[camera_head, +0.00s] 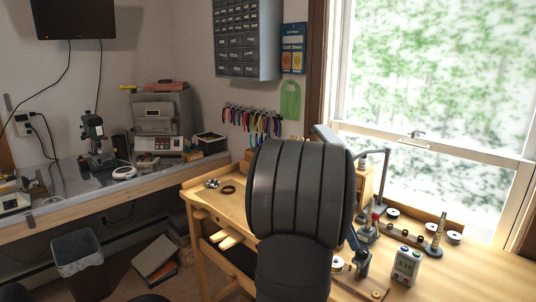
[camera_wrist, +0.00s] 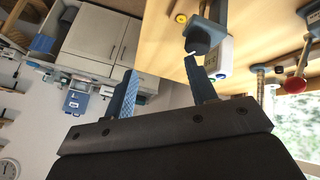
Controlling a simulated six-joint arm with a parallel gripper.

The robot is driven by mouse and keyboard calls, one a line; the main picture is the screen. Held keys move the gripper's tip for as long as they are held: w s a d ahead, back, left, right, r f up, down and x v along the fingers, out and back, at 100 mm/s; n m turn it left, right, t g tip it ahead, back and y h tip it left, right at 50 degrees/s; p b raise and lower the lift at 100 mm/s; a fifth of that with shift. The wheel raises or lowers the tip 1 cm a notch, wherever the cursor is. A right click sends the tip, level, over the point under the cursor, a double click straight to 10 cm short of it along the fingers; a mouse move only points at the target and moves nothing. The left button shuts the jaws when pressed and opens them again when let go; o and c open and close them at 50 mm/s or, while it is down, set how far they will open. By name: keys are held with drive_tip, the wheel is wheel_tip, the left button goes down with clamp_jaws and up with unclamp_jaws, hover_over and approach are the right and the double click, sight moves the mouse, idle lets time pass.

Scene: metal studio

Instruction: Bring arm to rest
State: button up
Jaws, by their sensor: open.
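My gripper (camera_wrist: 161,82) shows in the wrist view with its two blue fingers spread apart. Nothing is between the fingers. The wrist view is turned, with the wooden workbench at the top and cabinets at the left. A grey-and-blue device with a dark knob (camera_wrist: 207,42) stands on the bench just beyond the right finger; I cannot tell if they touch. In the head view my dark arm fills the middle in front of the workbench (camera_head: 222,202) and hides part of it. The gripper itself is hidden there.
On the bench's right stand a small meter with a display (camera_head: 406,264), a ring stand (camera_head: 436,240) and several small round tins. A black ring (camera_head: 228,190) lies at the left. A side counter (camera_head: 60,206) with machines runs along the left wall. A bin (camera_head: 78,262) stands on the floor.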

drive_tip(key=a+f+n+h, duration=0.2)
drive_tip(key=n+h, duration=0.2)
drive_tip(key=n, duration=0.6)
drive_tip(key=a+f+n+h, duration=0.3)
drive_tip(key=n, duration=0.8)
drive_tip(key=shift+s+f+h, duration=0.15)
drive_tip(key=shift+s+h, duration=0.1)
drive_tip(key=shift+h, duration=0.15)
